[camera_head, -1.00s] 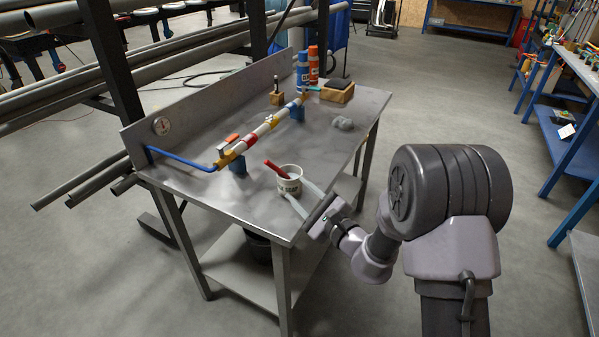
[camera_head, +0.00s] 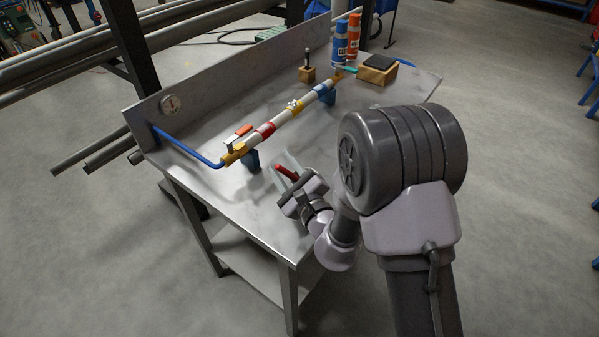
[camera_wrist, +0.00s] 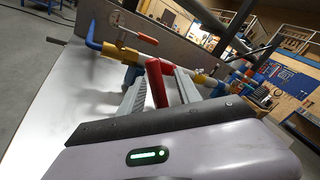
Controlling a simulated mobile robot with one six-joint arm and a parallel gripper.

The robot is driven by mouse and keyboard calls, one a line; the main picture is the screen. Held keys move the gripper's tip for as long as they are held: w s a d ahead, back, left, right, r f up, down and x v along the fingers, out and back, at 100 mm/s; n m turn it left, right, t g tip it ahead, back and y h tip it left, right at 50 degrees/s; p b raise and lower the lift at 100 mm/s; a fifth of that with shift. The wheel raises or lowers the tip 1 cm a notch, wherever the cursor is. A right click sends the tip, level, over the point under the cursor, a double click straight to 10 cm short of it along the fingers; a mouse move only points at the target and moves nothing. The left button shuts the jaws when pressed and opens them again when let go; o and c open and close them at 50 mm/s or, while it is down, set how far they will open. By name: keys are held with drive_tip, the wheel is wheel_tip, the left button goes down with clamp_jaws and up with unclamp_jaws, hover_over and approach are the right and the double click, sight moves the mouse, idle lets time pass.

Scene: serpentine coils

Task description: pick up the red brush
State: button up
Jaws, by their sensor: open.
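The red brush (camera_head: 283,168) shows as a red handle leaning at the front part of the metal bench, partly hidden by my gripper (camera_head: 280,160). In the wrist view the red handle (camera_wrist: 155,80) stands between the two fingers of my gripper (camera_wrist: 158,70). The jaws are open, one pale finger on each side of the handle. I cannot tell whether either finger touches it. The white pot that held the brush earlier is hidden behind my gripper now.
A pipe assembly (camera_head: 293,106) with coloured fittings and a blue bent end runs along the bench (camera_head: 345,125) behind the brush. Blue and orange cans (camera_head: 339,42) and a wooden block with a dark top (camera_head: 377,69) stand at the back right. The bench's left surface is clear.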

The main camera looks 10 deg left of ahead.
clamp_jaws()
wheel_tip(320, 180, up, 15)
drive_tip(key=d+m+t+p, duration=0.1)
drive_tip(key=d+m+p, duration=0.2)
drive_tip(key=m+p, duration=0.45)
drive_tip(key=shift+n+y, duration=0.4)
drive_tip(key=shift+n, duration=0.05)
drive_tip(key=f+b, duration=0.2)
drive_tip(key=f, duration=0.1)
drive_tip(key=f+b, duration=0.1)
drive_tip(key=shift+w+f, duration=0.3)
drive_tip(key=shift+w, duration=0.1)
